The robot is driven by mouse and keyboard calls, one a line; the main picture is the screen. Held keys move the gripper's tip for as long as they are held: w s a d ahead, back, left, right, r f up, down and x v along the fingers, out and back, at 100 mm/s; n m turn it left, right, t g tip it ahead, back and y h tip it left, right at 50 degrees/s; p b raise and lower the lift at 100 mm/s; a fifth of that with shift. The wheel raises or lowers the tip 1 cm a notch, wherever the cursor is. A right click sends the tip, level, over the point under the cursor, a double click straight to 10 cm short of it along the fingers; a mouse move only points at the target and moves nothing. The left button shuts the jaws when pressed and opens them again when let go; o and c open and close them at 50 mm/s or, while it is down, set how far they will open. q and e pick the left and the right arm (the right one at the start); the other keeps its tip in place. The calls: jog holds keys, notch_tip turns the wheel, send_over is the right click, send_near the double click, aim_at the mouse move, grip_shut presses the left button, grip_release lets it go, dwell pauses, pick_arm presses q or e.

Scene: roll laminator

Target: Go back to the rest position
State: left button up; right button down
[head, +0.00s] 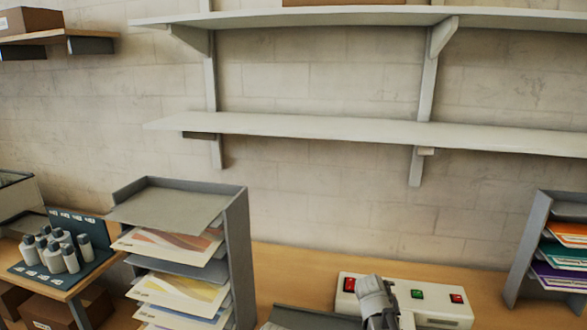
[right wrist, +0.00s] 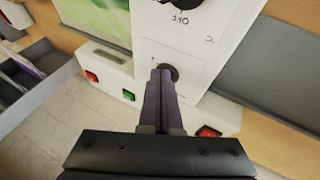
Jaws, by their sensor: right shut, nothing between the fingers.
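My right gripper (right wrist: 163,90) is shut and empty in the right wrist view. Its fingertips overlap a small round black knob (right wrist: 173,72) on the laminator's white panel (right wrist: 205,45); I cannot tell whether they touch it. A larger black dial (right wrist: 183,14) marked OFF sits above that knob. The laminator (head: 446,318) also shows at the bottom of the head view, with red and green buttons on its top. Part of my arm (head: 374,300) stands in front of it there and the fingers are hidden. My left gripper is in neither view.
A grey paper rack (head: 238,245) with several sheets stands left of the laminator, and another rack (head: 533,240) with coloured folders stands right. Bottles on a dark tray (head: 85,279) are at the far left. Shelves (head: 300,128) cross the wall above. Some wooden bench (head: 285,270) is clear.

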jog(key=s+a+f+n+g+y, duration=0.3)
jog(key=s+a+n+g+y, duration=0.15)
jog(key=s+a, duration=1.7)
pick_arm(q)
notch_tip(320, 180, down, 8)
jog(key=b, duration=0.8)
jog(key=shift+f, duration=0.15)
pick_arm(e)
notch_tip(320, 180, down, 8)
jog(key=shift+w+a+f+n+t, duration=0.25)
jog(key=shift+w+a+n+t, duration=0.1)
jog(key=shift+t, duration=0.1)
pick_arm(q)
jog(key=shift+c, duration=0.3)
